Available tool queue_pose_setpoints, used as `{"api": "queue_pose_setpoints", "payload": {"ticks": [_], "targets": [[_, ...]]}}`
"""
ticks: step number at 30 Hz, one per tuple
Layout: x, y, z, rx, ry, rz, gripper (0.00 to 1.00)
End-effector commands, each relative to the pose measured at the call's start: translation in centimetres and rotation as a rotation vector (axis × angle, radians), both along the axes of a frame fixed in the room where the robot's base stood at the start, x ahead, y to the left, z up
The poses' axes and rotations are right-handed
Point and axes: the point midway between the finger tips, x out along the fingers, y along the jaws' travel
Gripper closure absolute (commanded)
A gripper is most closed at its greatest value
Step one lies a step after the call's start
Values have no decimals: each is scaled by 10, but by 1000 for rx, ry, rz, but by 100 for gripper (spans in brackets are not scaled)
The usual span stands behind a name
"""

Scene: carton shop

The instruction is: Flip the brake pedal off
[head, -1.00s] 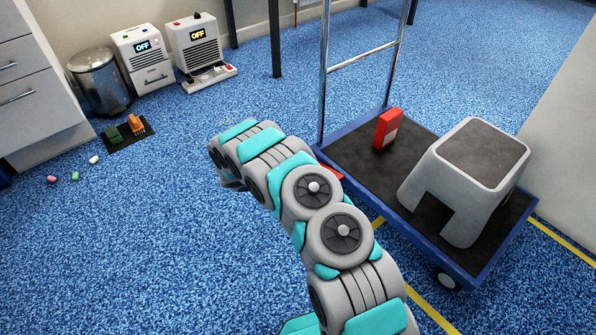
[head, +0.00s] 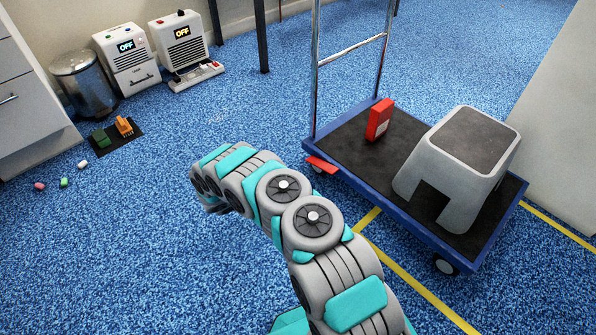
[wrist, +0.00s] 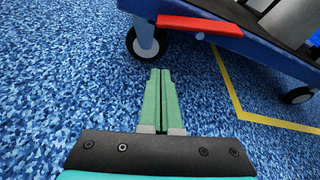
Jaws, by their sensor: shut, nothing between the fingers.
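The red brake pedal (head: 322,165) sticks out from the near left corner of the blue trolley (head: 405,212), just above a caster. In the wrist view the pedal (wrist: 200,26) is a flat red bar along the trolley's edge, above and slightly right of my fingertips. My gripper (wrist: 161,76) is shut and empty, its green fingers pressed together over the blue floor, apart from the pedal. A caster wheel (wrist: 146,42) stands just beyond the fingertips. In the head view my arm hides the gripper's fingers.
The trolley carries a grey step stool (head: 462,165) and a red box (head: 380,119). Yellow floor lines (head: 415,285) run beside and under it. A bin (head: 84,84), two heaters (head: 126,59) and a black mat (head: 117,137) lie at the far left. Open floor surrounds my arm.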

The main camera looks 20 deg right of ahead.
Motion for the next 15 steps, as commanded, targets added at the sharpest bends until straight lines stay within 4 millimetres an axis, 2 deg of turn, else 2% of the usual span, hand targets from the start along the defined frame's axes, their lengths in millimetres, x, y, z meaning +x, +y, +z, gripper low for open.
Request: {"api": "queue_pose_setpoints", "payload": {"ticks": [15], "targets": [[22, -87, -31, -1, -2, -6, 100]]}}
